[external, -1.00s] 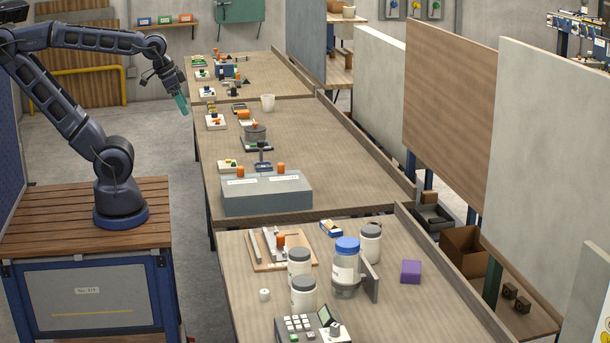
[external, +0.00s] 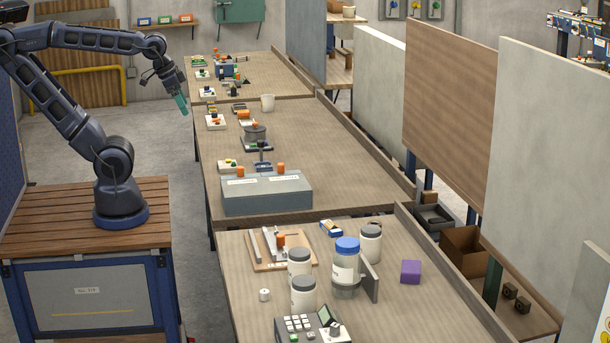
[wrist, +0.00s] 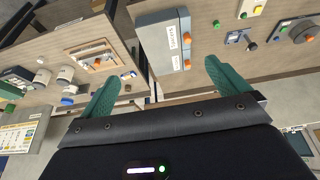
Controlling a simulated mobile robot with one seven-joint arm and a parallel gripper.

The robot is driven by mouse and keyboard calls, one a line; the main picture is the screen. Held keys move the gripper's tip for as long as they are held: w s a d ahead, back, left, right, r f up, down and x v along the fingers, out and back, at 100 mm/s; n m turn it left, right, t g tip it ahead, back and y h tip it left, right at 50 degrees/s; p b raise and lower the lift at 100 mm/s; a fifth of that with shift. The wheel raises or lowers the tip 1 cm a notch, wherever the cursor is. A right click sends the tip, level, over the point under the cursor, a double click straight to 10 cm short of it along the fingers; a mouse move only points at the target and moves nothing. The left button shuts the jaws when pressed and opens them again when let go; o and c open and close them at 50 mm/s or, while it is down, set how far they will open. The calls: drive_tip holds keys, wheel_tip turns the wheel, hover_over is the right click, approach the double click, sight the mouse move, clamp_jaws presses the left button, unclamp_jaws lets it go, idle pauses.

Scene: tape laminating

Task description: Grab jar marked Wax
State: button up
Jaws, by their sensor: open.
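Several jars stand on the near table. Two white jars with grey lids, the rear one (external: 299,264) and the front one (external: 303,294), are at the left. A wider jar with a blue lid (external: 346,268) stands right of them, and another grey-lidded white jar (external: 370,244) is behind it. Their label text is too small to read, so I cannot tell which is marked Wax. My gripper (external: 182,104) is open and empty, high left of the tables and far from the jars. In the wrist view its green fingers (wrist: 160,75) are spread apart; the jars appear at the left, including the blue lid (wrist: 67,101).
A grey panel (external: 370,283) stands beside the blue-lidded jar. A purple box (external: 411,271), a keypad device (external: 307,328) and a wooden tray (external: 270,248) share the near table. A grey box (external: 266,196) sits on the middle table. The near table's right side is mostly clear.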

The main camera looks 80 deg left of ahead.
drive_tip(key=c, duration=0.4)
drive_tip(key=shift+c, duration=0.2)
